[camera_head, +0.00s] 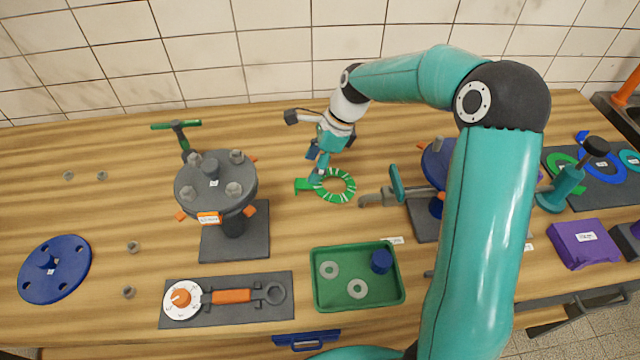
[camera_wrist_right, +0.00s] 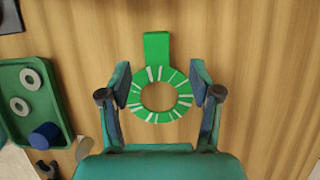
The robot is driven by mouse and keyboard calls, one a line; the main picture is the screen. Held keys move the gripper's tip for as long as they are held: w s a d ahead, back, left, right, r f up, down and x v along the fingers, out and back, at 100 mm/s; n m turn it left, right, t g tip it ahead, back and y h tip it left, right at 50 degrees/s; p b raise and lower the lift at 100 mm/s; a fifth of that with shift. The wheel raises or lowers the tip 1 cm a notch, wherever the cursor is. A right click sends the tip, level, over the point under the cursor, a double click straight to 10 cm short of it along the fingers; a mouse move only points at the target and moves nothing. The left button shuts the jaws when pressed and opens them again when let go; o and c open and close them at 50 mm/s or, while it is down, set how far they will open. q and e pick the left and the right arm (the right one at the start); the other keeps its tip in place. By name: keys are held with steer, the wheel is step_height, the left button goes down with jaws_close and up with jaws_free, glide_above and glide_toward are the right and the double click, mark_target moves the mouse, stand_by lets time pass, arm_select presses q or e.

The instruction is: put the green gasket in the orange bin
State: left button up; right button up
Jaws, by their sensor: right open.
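The green gasket (camera_head: 345,198), a flat ring with white marks and a square tab, lies on the wooden bench. It also shows in the right wrist view (camera_wrist_right: 157,52), with its tab pointing away from my gripper. My right gripper (camera_head: 316,168) is open above the gasket. In the right wrist view its two fingers (camera_wrist_right: 158,90) stand on either side of the ring with gaps to it; I cannot tell their height above the bench. My left gripper is not in view. I see no orange bin; only an orange upright piece (camera_head: 628,86) shows at the far right edge.
A round grey flange stand (camera_head: 232,215) is left of the gasket. A green tray (camera_head: 357,302) with two washers and a blue cap is in front. A dark mat (camera_head: 603,190) with other rings, including a green one, and a purple box (camera_head: 583,244) are at right.

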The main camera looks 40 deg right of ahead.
mark_target(306, 183)
steer(key=shift+s+p+x, duration=0.15)
steer(key=shift+p+x, duration=0.1)
steer(key=shift+x, duration=1.15)
steer(key=shift+s+p+x, duration=0.1)
steer(key=shift+p+x, duration=0.15)
steer(key=shift+x, duration=1.1)
steer(key=shift+d, duration=0.1)
jaws_close()
